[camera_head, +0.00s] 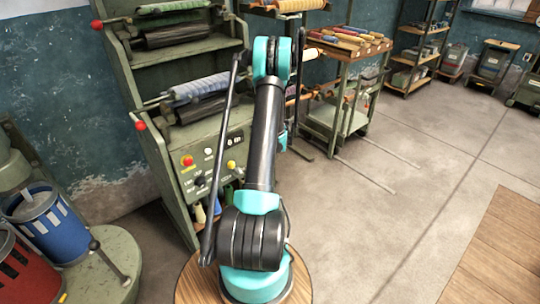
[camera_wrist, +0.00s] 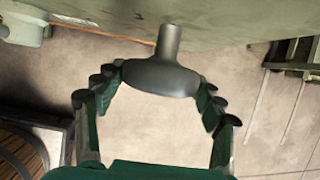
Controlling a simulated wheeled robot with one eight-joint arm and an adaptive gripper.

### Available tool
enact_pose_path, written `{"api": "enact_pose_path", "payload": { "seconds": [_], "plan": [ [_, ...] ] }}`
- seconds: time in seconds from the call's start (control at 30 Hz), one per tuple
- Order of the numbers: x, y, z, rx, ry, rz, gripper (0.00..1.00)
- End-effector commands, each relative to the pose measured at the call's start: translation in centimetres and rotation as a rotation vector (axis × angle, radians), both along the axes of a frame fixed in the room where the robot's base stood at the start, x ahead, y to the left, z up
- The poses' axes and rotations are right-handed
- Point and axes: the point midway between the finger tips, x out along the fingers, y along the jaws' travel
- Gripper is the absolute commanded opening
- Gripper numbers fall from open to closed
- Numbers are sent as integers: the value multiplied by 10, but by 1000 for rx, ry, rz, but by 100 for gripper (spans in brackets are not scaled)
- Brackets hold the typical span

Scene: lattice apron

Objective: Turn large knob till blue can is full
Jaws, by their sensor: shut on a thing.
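The large knob (camera_wrist: 160,76) is a dark grey rounded disc on a short stem from a green surface in the wrist view. My gripper (camera_wrist: 159,82) has its two green fingers on either side of it, with the tips against its edge. In the head view my arm hides the knob and the gripper. The blue can (camera_head: 58,232) stands at the left on a green round base, with white stripes on its side. Something pale shows at its mouth; I cannot tell its fill level.
A red can (camera_head: 22,268) stands in front of the blue one. A green roller machine (camera_head: 172,170) with red-tipped levers and a button panel stands behind my arm. A cart (camera_head: 345,75) of coloured rolls is beyond.

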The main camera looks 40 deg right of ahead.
Motion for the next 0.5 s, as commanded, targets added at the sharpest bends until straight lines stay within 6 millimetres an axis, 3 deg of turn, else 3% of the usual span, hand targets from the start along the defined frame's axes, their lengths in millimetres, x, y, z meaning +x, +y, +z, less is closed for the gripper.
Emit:
{"api": "enact_pose_path", "payload": {
  "seconds": [0.27,0.5],
  "plan": [
    [0,-2,0,76,6,-1,40],
    [0,-4,0,250,19,-1,40]
  ]
}}
